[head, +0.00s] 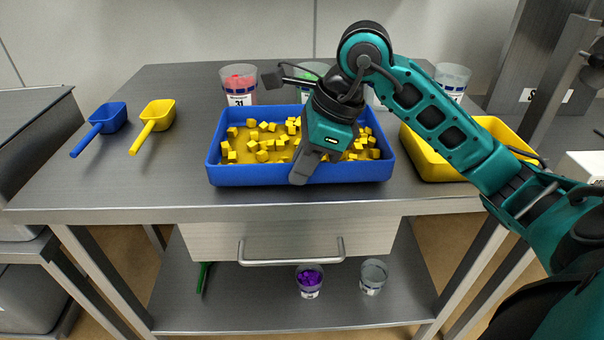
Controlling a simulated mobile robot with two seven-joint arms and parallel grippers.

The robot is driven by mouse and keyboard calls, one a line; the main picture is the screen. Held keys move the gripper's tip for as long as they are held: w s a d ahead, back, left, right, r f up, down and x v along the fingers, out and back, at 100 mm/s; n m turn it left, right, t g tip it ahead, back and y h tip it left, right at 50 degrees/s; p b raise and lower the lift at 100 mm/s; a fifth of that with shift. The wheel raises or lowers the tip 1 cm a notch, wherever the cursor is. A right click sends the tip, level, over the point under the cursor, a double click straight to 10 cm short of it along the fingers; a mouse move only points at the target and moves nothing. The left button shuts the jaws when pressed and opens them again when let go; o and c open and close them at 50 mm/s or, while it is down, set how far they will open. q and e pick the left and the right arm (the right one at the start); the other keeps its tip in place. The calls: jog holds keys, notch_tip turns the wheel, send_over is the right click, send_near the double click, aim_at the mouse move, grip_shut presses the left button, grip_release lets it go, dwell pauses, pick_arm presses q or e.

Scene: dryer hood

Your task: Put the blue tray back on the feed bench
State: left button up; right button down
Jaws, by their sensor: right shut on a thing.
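The blue tray (260,175) sits on the grey metal bench (140,190), near its front edge, and holds many small yellow cubes. My right gripper (301,172) reaches in from the right over the tray, pointing down at its front wall. The arm hides part of the tray's back right and some cubes. My left gripper is not in view. I cannot tell from this view whether this bench is the feed bench.
A yellow tray (424,165) stands right of the blue tray, partly behind my arm. Blue (107,117) and yellow (158,114) scoops lie at left. Cups, one with red pieces (239,82), stand behind. Below are a drawer handle (291,261) and a shelf with cups (310,282).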

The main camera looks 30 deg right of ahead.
jog(key=shift+f, duration=0.55)
jog(key=shift+f, duration=0.2)
jog(key=c, duration=1.2)
grip_release()
jog(key=shift+d+r, duration=0.1)
jog(key=shift+r, duration=0.4)
jog(key=p+v, duration=0.2)
jog(key=v, duration=0.9)
jog(key=shift+s, duration=0.15)
